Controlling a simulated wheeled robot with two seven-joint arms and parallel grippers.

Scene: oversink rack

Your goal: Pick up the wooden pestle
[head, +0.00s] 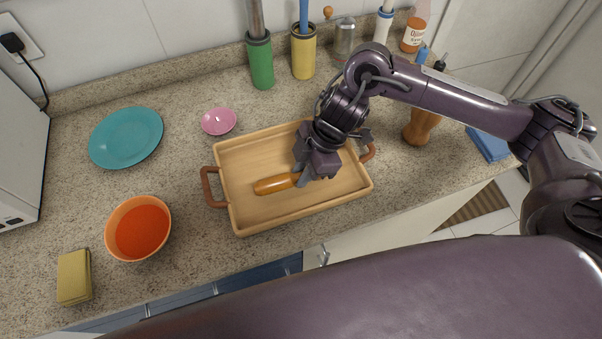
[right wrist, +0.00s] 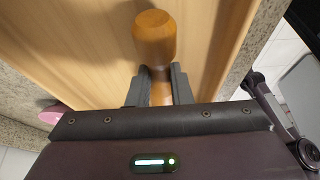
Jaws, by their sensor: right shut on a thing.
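The wooden pestle (head: 274,184) is an orange-brown turned piece at the wooden tray (head: 257,218), its thick end pointing left in the head view. My right gripper (head: 303,179) is shut on its narrower part, and the gripper hides the other end. In the right wrist view the pestle (right wrist: 154,40) shows its rounded thick end beyond the fingers, with its neck between the two dark fingertips (right wrist: 158,85). I cannot tell whether the pestle touches the tray floor. My left gripper is not in view.
The tray has brown handles and low walls. Left of it are an orange bowl (head: 143,230), a teal plate (head: 126,137), a pink dish (head: 219,121) and a yellow sponge (head: 74,277). Green (head: 260,62) and yellow (head: 303,52) containers stand behind. A brown bottle (head: 421,126) stands right.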

